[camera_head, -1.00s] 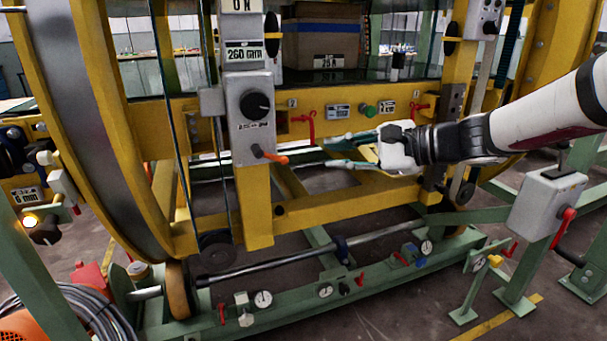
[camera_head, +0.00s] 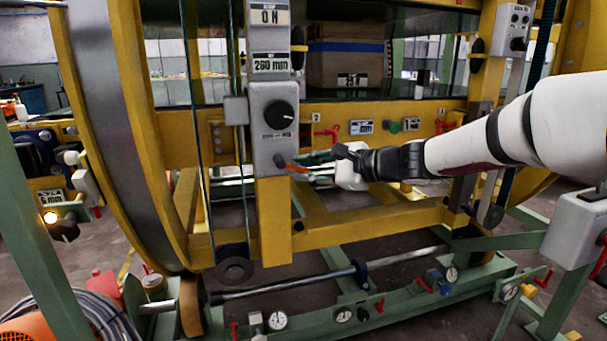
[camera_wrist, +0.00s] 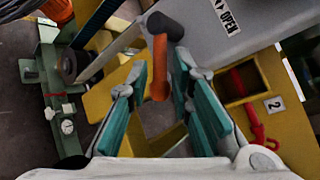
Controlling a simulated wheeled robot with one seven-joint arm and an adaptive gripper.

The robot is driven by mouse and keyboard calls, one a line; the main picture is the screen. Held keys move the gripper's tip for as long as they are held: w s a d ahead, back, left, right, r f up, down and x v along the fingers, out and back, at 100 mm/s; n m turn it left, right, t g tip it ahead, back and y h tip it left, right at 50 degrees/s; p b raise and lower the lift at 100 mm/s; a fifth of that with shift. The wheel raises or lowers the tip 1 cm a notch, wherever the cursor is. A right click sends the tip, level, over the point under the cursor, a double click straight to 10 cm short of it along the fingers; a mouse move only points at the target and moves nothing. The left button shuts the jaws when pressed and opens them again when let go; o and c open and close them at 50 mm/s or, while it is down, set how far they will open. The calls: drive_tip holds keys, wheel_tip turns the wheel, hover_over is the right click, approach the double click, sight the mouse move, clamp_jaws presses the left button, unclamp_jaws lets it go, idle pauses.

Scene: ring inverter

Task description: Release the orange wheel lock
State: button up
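The orange lever (camera_wrist: 160,66), which I take as the wheel lock, hangs from a dark pivot on the grey control box (camera_head: 271,141). In the head view, the lever (camera_head: 297,168) sticks out at the box's lower right. My gripper (camera_wrist: 160,84) is open, its teal-padded fingers on either side of the lever in the wrist view. There is a visible gap on each side, and the depth between fingers and lever is hard to judge. In the head view, my gripper (camera_head: 310,165) is beside the box, its fingertips partly overlapping the lever.
A yellow beam with red levers (camera_wrist: 250,122) lies to the right in the wrist view. The grey box carries a black knob (camera_head: 278,115) above the lever. Below are a lower yellow beam (camera_head: 360,216) and a green base frame (camera_head: 400,302) with gauges.

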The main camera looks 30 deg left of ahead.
drive_tip(key=shift+a+f, duration=0.1)
drive_tip(key=shift+a, duration=0.4)
clamp_jaws()
drive_tip(key=shift+r+n+t+h+p, duration=0.2)
drive_tip(key=shift+n+t+h+p, duration=0.1)
drive_tip(key=shift+p, duration=0.3)
unclamp_jaws()
